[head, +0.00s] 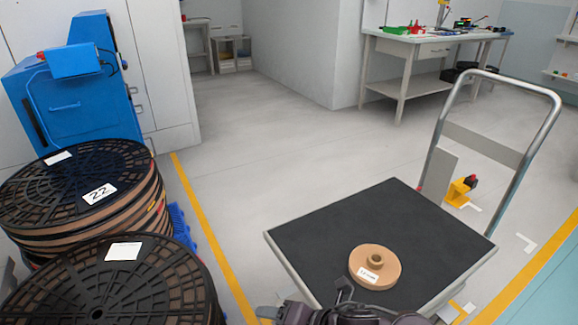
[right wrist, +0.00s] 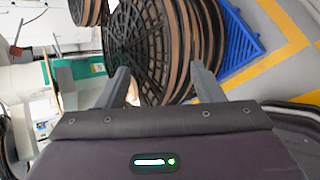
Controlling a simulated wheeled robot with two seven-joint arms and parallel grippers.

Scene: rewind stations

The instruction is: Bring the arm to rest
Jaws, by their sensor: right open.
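My right gripper (right wrist: 161,85) is open in the right wrist view. Its two grey fingers stand apart with nothing held between them; the stacked black reels show beyond them. Part of my right arm shows at the bottom edge of the head view, in front of the cart's near edge. The rest of that arm is cut off by the frame. My left gripper is not in view.
A cart (head: 330,222) with a dark top carries a tan labelled spool (head: 375,266). Stacked black reels (head: 75,187) and another reel (head: 112,285) stand at left, near a blue machine (head: 65,100). A workbench (head: 425,40) stands behind.

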